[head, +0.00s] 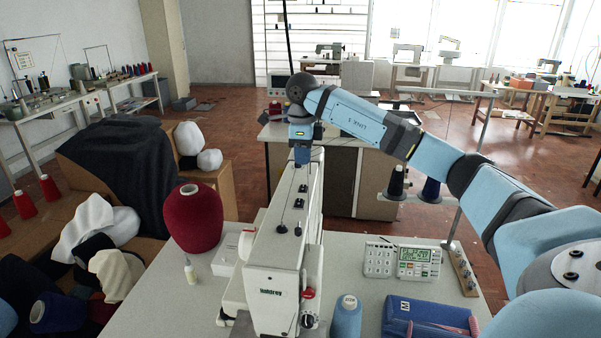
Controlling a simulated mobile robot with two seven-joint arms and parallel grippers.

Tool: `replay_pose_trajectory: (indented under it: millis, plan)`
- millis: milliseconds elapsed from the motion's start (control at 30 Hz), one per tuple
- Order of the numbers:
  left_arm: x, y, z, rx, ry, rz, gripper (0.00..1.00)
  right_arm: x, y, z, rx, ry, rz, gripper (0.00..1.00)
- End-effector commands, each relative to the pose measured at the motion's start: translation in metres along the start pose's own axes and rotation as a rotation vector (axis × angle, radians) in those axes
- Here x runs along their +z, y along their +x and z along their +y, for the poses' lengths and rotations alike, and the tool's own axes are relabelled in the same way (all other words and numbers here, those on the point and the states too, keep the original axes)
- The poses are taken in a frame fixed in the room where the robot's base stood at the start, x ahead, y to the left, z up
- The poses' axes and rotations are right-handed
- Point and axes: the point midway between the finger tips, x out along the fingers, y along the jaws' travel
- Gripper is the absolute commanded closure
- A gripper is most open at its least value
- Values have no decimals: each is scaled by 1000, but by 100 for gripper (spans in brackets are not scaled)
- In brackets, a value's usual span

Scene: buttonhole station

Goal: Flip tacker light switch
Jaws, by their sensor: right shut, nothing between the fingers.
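The tacker, a white sewing machine (273,262), stands on the pale table in the middle of the head view, its long arm running away from me. I cannot make out the light switch. My right arm reaches in from the right, and my right gripper (302,156) points down at the far end of the machine's head. It is shut and empty. I cannot tell whether it touches the machine. My left gripper is not in view.
A thread stand (456,215) rises at the right.

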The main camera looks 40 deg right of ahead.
Motion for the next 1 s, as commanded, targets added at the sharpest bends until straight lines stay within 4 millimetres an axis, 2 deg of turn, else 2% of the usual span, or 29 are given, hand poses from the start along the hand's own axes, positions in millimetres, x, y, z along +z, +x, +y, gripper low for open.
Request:
replay_pose_trajectory:
  millis: [33,200,333,533,1000]
  plan:
    - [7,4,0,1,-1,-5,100,1,-10,0,-3,0,-5,100]
    - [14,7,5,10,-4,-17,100,0,-45,0,-3,0,-3,100]
    - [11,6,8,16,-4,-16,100,0,-59,0,-2,1,-2,100]
    - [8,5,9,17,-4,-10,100,0,-66,0,-1,1,-1,100]
    - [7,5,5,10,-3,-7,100,0,-65,0,0,1,-1,100]
